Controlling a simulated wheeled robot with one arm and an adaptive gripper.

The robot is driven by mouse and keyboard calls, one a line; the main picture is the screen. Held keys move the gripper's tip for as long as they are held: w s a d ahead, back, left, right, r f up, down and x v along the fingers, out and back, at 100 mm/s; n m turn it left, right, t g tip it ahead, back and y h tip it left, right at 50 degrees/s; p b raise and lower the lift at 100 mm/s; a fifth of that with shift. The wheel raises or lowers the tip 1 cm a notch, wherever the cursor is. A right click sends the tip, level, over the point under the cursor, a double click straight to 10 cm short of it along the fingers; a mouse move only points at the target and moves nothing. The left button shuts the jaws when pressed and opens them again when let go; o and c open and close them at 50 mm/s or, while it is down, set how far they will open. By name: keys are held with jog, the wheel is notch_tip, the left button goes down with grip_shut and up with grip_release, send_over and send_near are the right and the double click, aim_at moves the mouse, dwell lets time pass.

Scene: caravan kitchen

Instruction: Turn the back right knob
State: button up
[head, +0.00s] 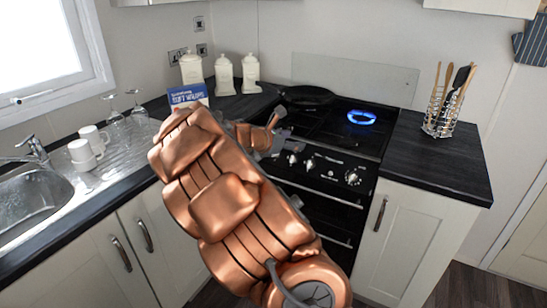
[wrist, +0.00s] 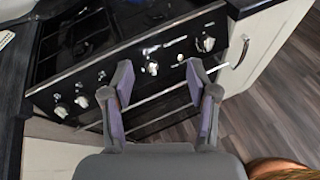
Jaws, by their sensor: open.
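The black stove has a front panel with a row of silver knobs, seen in the head view (head: 352,178) and the wrist view (wrist: 205,44). No marking that I can read shows which is the back right knob. A blue flame (head: 361,118) burns on the back right burner. My gripper (wrist: 159,78) is open and empty, in front of the panel. In the wrist view, a middle knob (wrist: 152,68) appears between and beyond its fingertips; I see no contact.
A dark pan (head: 306,95) sits at the stove's back left. A utensil rack (head: 445,112) stands on the right counter (head: 440,160). White canisters (head: 224,76), mugs (head: 82,152) and the sink (head: 30,205) are left. A rail (wrist: 150,98) runs below the knobs.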

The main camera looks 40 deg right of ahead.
jog(key=w+d+f+n+t+b, duration=0.1)
jog(key=w+d+f+n+t, duration=0.15)
jog(key=w+f+n, duration=0.5)
jog(key=w+d+f+n+t, duration=0.1)
jog(key=w+f+n+t, duration=0.2)
jog(key=w+f+n, duration=0.45)
jog(key=w+d+f+m+p, duration=0.1)
jog(key=w+d+f, duration=0.2)
jog(key=d, duration=0.4)
jog(key=shift+w+f+y, duration=0.2)
jog(key=shift+w+y, duration=0.2)
grip_shut()
